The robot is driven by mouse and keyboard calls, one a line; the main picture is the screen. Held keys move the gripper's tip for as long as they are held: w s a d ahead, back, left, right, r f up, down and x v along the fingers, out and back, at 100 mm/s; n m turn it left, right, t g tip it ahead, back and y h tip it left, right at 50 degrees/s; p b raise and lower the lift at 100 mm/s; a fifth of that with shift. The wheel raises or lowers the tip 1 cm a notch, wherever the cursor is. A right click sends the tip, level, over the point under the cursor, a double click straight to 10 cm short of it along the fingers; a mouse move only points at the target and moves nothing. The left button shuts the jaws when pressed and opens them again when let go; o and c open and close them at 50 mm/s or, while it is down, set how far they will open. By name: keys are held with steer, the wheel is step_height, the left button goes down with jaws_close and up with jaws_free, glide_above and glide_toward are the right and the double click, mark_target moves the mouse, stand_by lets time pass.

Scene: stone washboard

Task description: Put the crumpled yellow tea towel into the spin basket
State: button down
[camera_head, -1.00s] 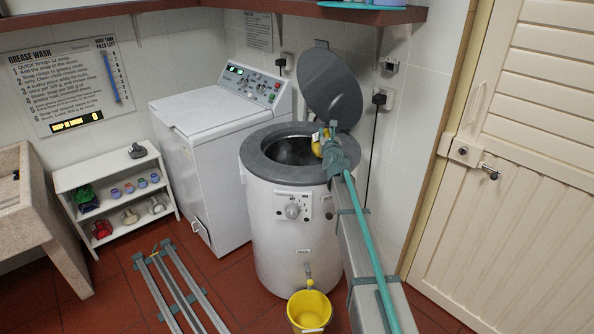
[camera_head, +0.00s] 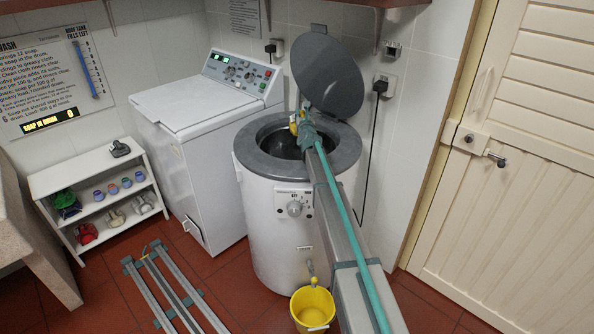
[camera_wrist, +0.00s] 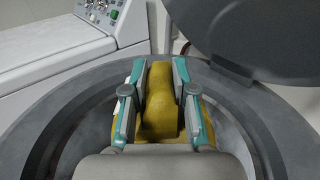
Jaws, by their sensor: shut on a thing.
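The crumpled yellow tea towel (camera_wrist: 160,100) is between the two fingers of my gripper (camera_wrist: 160,75) in the wrist view. My gripper is shut on it. In the head view my gripper (camera_head: 300,122) is over the spinner's round opening, with a bit of the yellow towel (camera_head: 293,127) showing at its tip. The spin basket (camera_head: 285,145) is the dark hollow inside the white spinner's grey rim (camera_head: 258,160). The arm hides part of the opening. In the wrist view the towel is above the opening; its exact height over the basket is unclear. The grey lid (camera_head: 328,72) stands open behind.
A white washing machine (camera_head: 185,105) stands left of the spinner. A yellow bucket (camera_head: 312,312) is on the floor in front. A white shelf (camera_head: 95,190) with small items is at the left. Metal rails (camera_head: 165,290) lie on the floor. A door (camera_head: 510,160) is at the right.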

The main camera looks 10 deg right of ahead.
steer(key=shift+f+b, duration=1.65)
steer(key=shift+f, duration=0.65)
steer(key=c, duration=0.8)
jaws_free()
steer(key=shift+c, duration=0.2)
steer(key=s, duration=1.2)
steer(key=shift+a, duration=0.15)
